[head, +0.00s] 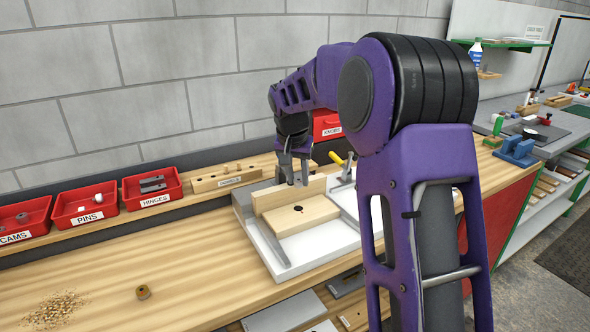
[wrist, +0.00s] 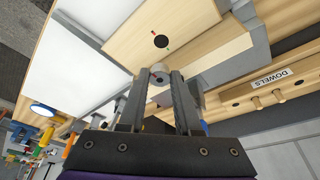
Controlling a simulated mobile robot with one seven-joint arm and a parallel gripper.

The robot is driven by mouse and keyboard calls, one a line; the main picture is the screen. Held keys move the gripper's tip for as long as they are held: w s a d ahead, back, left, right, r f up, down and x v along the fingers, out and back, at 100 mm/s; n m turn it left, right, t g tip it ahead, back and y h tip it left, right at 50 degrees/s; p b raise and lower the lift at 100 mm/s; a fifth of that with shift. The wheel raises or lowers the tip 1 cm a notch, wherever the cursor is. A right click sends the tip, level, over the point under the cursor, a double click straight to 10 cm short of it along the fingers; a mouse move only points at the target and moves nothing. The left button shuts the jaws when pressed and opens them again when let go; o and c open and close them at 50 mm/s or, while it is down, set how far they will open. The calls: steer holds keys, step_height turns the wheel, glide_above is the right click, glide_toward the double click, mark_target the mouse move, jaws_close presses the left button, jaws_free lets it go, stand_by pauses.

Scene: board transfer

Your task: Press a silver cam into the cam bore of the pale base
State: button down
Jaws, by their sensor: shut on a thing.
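The pale base (head: 305,217) lies flat in a white tray-like fixture (head: 270,250). Its round dark cam bore (head: 298,209) shows on the top face. In the wrist view the base (wrist: 130,30) has the bore (wrist: 160,41) with small red and green marks beside it. My gripper (wrist: 160,80) is shut on a silver cam (wrist: 158,68), held between the fingertips a short way from the bore, not in it. In the head view my gripper (head: 293,178) is above the back edge of the fixture, and the cam cannot be made out there.
Red bins of cams (head: 22,217), pins (head: 85,204) and hinges (head: 152,187) stand along the back left, beside a dowel block (head: 225,178). An upright pale board (head: 290,193) stands behind the base.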

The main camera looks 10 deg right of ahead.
steer(key=shift+s, duration=0.15)
steer(key=shift+f+b, duration=2)
steer(key=shift+f, duration=0.85)
steer(key=shift+f+b, duration=0.35)
steer(key=shift+f, duration=0.5)
steer(key=c, duration=0.5)
jaws_free()
steer(key=shift+r, duration=0.1)
steer(key=p+v, duration=0.3)
steer(key=v, duration=1.4)
steer(key=shift+s+r, duration=0.1)
steer(key=shift+r, duration=0.05)
